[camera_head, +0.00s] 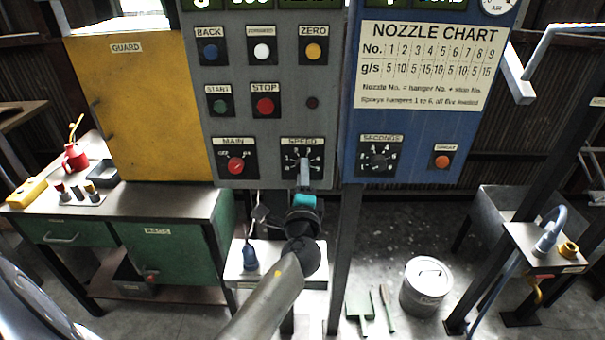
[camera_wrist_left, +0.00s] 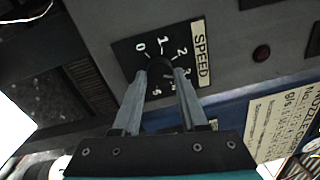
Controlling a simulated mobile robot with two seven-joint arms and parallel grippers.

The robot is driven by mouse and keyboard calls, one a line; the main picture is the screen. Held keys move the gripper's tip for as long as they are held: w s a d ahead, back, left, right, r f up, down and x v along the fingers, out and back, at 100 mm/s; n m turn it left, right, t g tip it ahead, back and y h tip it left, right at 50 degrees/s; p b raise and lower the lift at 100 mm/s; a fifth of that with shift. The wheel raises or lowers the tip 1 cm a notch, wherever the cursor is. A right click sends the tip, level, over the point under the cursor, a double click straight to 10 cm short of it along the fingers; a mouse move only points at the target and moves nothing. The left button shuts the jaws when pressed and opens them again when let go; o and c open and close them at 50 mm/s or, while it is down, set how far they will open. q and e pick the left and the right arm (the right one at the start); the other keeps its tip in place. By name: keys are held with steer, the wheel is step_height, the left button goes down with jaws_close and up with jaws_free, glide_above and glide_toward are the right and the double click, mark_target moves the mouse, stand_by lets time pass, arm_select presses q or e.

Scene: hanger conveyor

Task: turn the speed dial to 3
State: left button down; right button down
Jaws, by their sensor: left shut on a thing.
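The speed dial (camera_head: 303,157) is a black knob on a dark plate with white numbers, under a SPEED label, low on the grey control panel. In the left wrist view, the dial's knob (camera_wrist_left: 160,66) sits between the two fingertips. My left gripper (camera_head: 305,174) reaches up to it from below and is shut on the knob; its fingers also show in the left wrist view (camera_wrist_left: 163,76). The numbers 0, 1 and 2 are readable there. The fingers partly cover other numbers, and I cannot tell where the pointer stands. My right gripper is not in view.
The red MAIN switch (camera_head: 235,165) is just left of the dial. The red STOP button (camera_head: 265,105) is above. A blue panel (camera_head: 410,140) with a SECONDS dial (camera_head: 378,158) stands to the right. A panel leg (camera_head: 345,250) runs down beside my left arm.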

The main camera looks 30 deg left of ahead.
arm_select(q)
steer(key=shift+r, duration=0.15)
steer(key=shift+c, duration=2.2)
jaws_free()
steer(key=b+v, duration=0.2)
steer(key=v, duration=1.3)
steer(key=shift+s, duration=0.1)
